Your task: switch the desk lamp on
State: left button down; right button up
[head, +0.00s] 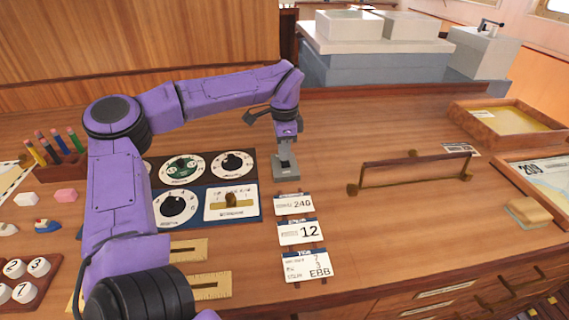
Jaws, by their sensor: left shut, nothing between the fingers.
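No desk lamp that I can make out shows in the head view. My left gripper (286,172) points down over the middle of the wooden desk (370,235), shut and empty. It is just right of the dial panel and above the row of cards; I cannot tell whether its tip touches the desk. My right gripper is not in view.
White cards (301,232) lie in front. A pencil holder (62,165) and coloured blocks are at the left. A tray (510,122) and a chart (540,178) are at the right. The desk behind the gripper is clear.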

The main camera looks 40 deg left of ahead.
pick_arm(q)
notch_tip(320, 180, up, 7)
jog(key=p, duration=0.3)
dwell(0.7)
